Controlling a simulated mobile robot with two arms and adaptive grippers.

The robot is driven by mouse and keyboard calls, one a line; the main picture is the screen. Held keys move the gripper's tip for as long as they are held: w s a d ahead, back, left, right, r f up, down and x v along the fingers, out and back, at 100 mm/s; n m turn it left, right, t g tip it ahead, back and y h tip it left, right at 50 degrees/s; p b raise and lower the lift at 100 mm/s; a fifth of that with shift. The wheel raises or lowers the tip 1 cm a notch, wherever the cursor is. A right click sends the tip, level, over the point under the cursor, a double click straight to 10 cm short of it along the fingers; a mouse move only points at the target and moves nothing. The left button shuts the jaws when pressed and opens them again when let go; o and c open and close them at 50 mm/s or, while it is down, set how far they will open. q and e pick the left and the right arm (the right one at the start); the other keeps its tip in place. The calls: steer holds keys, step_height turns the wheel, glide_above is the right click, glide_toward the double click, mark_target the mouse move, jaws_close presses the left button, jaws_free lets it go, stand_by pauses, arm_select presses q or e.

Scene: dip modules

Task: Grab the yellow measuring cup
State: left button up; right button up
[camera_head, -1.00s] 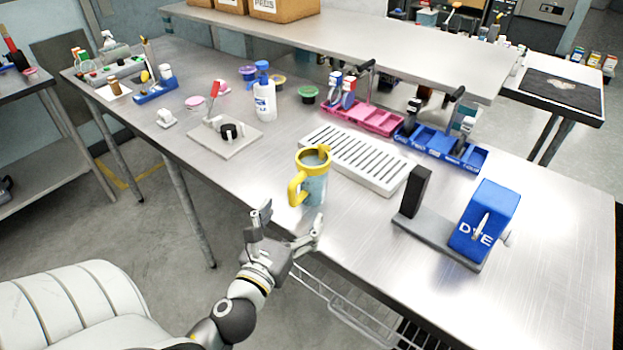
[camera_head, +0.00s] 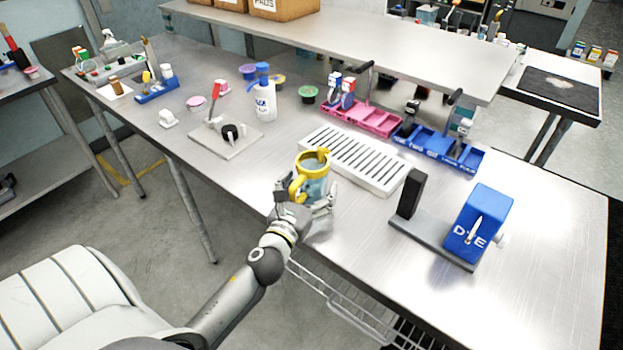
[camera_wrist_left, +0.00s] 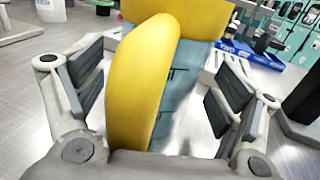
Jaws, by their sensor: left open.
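The yellow measuring cup (camera_head: 313,163) has a yellow rim and handle and a clear bluish body. It stands upright on the metal table, in front of the slotted white tray. My left gripper (camera_head: 306,200) is open around the near side of the cup, with the handle toward the palm. In the left wrist view the cup's yellow handle (camera_wrist_left: 143,80) fills the space between the two finger pads of the left gripper (camera_wrist_left: 160,95). Gaps show between the pads and the cup. The lower part of the cup is partly hidden by the gripper. My right gripper is not in view.
The slotted white tray (camera_head: 352,160) lies just behind the cup. A white bottle (camera_head: 264,101) and a plate with a black knob (camera_head: 224,143) are at left. Bare table lies between cup and dispenser.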

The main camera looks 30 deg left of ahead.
mark_target(304, 173)
arm_select(q)
steer(key=shift+s, duration=0.1)
steer(key=shift+c, duration=0.9)
steer(key=c, duration=1)
steer(key=shift+r, duration=0.15)
steer(key=shift+r, duration=0.25)
step_height(304, 173, up, 2)
steer(key=shift+p, duration=0.4)
steer(key=s+r, duration=0.1)
steer(key=r, duration=0.1)
steer(key=s+d+r, duration=0.1)
steer(key=s+r+p, duration=0.1)
steer(key=s+r, duration=0.1)
steer(key=shift+d+r, duration=0.15)
steer(key=shift+r, duration=0.15)
steer(key=s+d+r+p, duration=0.1)
steer(key=s, duration=0.2)
steer(key=s+r, duration=0.2)
steer(key=s, duration=0.1)
steer(key=s+d+r+p, duration=0.1)
steer(key=s, duration=0.2)
steer(key=shift+s+d+r+p, duration=0.2)
steer(key=shift+d+r+p, duration=0.1)
steer(key=shift+d+r, duration=0.05)
